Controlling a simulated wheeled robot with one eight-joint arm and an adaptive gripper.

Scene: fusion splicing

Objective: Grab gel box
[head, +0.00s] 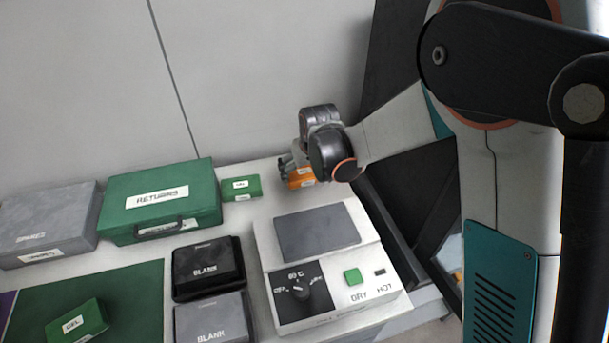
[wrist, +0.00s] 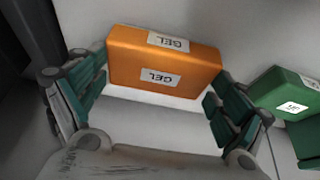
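The gel box is orange with white GEL labels. In the wrist view the orange gel box (wrist: 190,63) lies between the two fingertips of my gripper (wrist: 160,88), and its labels read upside down. A finger stands close at each of its sides; whether both pads press on it I cannot tell. In the head view my gripper (head: 288,163) is low at the back right of the table. Part of the orange gel box (head: 301,178) shows beside it, the rest hidden by the wrist. I cannot tell whether it rests on the table.
Small green boxes (head: 241,187) stand left of my gripper; a green box shows in the wrist view (wrist: 285,93). A heater with a dial (head: 318,233) stands in front. A green RETURNS case (head: 160,215), grey case (head: 50,220) and BLANK cases (head: 208,266) are left. The wall is behind.

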